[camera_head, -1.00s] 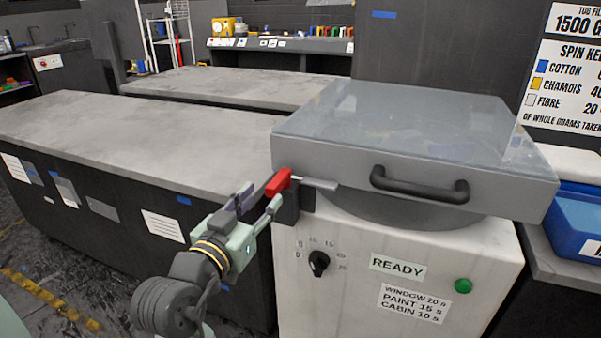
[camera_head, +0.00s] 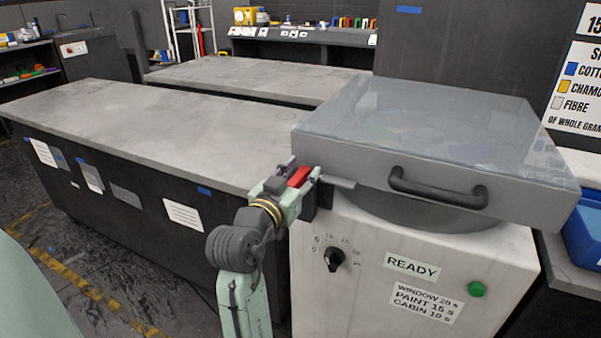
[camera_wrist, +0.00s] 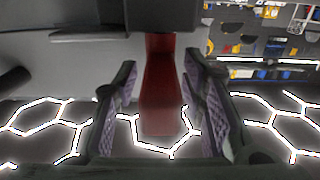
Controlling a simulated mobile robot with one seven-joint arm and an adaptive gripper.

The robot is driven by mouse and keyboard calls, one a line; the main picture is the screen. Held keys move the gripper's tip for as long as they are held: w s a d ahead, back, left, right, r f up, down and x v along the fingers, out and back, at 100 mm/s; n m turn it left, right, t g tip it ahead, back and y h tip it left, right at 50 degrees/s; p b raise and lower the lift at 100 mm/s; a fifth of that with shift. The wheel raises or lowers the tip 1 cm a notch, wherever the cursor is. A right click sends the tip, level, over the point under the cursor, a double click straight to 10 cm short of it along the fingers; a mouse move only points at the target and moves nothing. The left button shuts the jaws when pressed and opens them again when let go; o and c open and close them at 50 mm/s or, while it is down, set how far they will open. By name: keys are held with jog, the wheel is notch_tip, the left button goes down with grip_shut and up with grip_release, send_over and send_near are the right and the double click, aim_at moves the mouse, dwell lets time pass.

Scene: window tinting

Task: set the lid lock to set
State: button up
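The lid lock is a red lever (camera_head: 299,177) on a dark bracket at the left front corner of the spin machine's lid (camera_head: 430,120), with a grey bar running right from it. The lid is down. My gripper (camera_head: 292,176) is at the lever in the head view. In the wrist view the red lever (camera_wrist: 162,90) lies between my two purple-padded fingers (camera_wrist: 160,110), with a gap visible on both sides. The fingers are open around it and do not appear to pinch it. Part of the lever is hidden by my fingers in the head view.
The black lid handle (camera_head: 437,190) is right of the lock. Below are a black dial (camera_head: 333,259), a READY label (camera_head: 412,267) and a green button (camera_head: 477,289). A long grey-topped counter (camera_head: 150,130) stands left, close to my arm.

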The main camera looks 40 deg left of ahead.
grip_shut()
dwell(0.6)
